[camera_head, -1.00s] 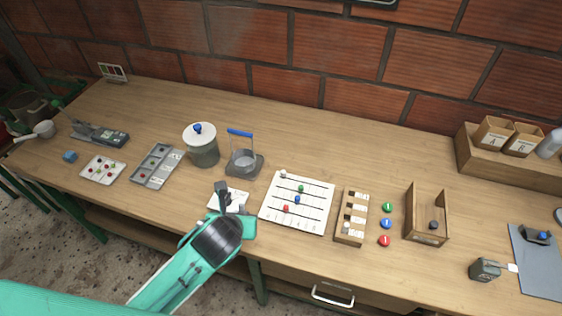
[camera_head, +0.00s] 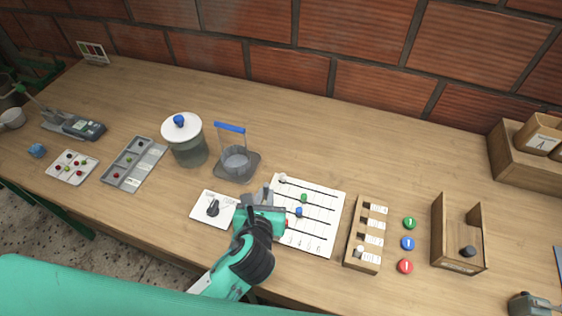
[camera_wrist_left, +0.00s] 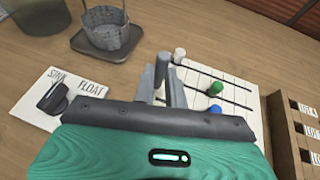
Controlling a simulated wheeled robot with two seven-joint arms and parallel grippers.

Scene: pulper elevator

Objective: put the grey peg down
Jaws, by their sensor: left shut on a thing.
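My left gripper (camera_head: 264,194) is shut on the grey peg and hangs at the left edge of a white lined board (camera_head: 322,222). In the left wrist view the grey peg (camera_wrist_left: 162,66) stands up between the two grey fingers (camera_wrist_left: 161,88). It is small and partly hidden by them. I cannot tell whether its foot touches anything. On the board a white peg (camera_head: 283,178), a green peg (camera_head: 304,198) and a blue peg (camera_head: 299,212) stand on separate lines. A red peg is mostly hidden behind my gripper. My right gripper is not in view.
Left of the gripper lies a "SINK / FLOAT" card (camera_head: 200,212) with a dark piece (camera_head: 212,208) on it. Behind stand a wire basket on a tray (camera_head: 236,163) and a lidded pot (camera_head: 188,143). A slotted wooden rack (camera_head: 363,235) stands right of the board.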

